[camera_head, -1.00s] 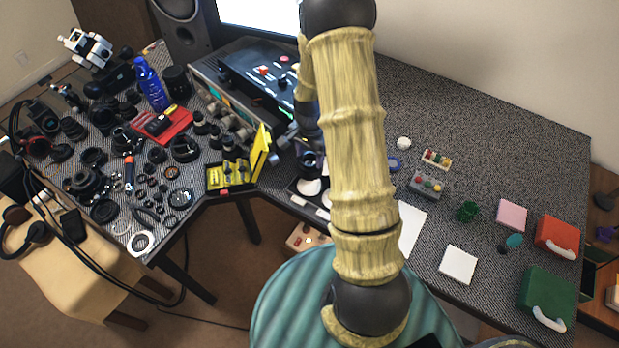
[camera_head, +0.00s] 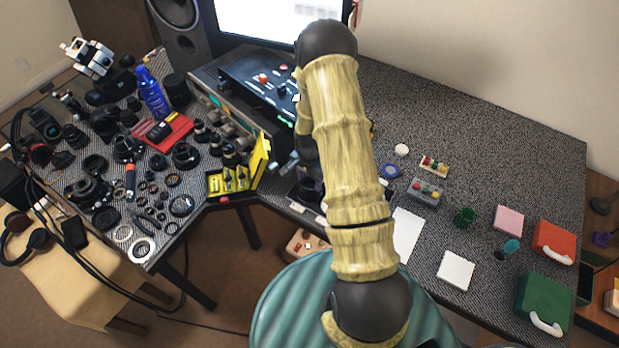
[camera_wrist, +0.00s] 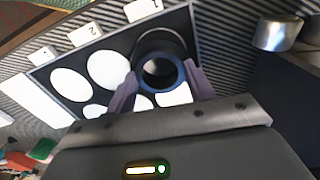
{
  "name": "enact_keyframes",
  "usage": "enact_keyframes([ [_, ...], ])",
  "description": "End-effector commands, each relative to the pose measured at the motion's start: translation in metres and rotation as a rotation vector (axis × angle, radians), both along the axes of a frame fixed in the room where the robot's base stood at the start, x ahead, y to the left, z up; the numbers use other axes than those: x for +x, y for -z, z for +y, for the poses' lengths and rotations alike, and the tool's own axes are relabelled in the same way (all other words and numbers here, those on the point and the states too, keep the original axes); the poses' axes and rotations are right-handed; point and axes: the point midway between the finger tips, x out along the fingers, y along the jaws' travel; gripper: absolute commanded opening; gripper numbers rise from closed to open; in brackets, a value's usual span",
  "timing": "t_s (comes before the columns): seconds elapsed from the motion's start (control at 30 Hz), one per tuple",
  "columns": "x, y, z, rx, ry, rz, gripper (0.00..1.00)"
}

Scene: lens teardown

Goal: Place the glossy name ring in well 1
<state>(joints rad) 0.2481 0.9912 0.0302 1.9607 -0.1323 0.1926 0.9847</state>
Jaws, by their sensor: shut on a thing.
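My gripper (camera_wrist: 160,84) is shut on a dark, glossy ring (camera_wrist: 160,72) with a bluish rim, one purple finger on each side. The ring is over the end of a dark tray (camera_wrist: 50,77) with several white round wells. Label 1 (camera_wrist: 143,9) stands beside that end and label 2 (camera_wrist: 84,34) lies to its left. A larger dark round shape shows just behind the ring; I cannot tell whether it is part of it. The ring covers much of the well by label 1, and its height above the tray is unclear. In the head view, my arm hides the ring.
A metal cylinder (camera_wrist: 277,32) stands right of the tray in the wrist view. In the head view, a yellow box (camera_head: 232,181) and electronic equipment (camera_head: 250,90) are left of my arm. A grey button box (camera_head: 424,192) and white pad (camera_head: 456,270) are right.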

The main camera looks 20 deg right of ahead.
Motion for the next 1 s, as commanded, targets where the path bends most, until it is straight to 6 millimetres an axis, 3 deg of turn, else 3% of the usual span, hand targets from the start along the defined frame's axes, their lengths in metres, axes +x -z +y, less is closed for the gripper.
enact_keyframes([
  [0.37, 0.0, 0.005, -0.001, 0.0, 0.002, -0.001, 0.16],
  [0.4, 0.0, 0.005, -0.001, 0.0, 0.002, -0.001, 0.55],
  [0.5, 0.0, 0.004, -0.002, 0.0, 0.003, -0.001, 0.75],
  [1.0, 0.0, -0.007, -0.002, -0.001, 0.004, -0.003, 0.75],
])
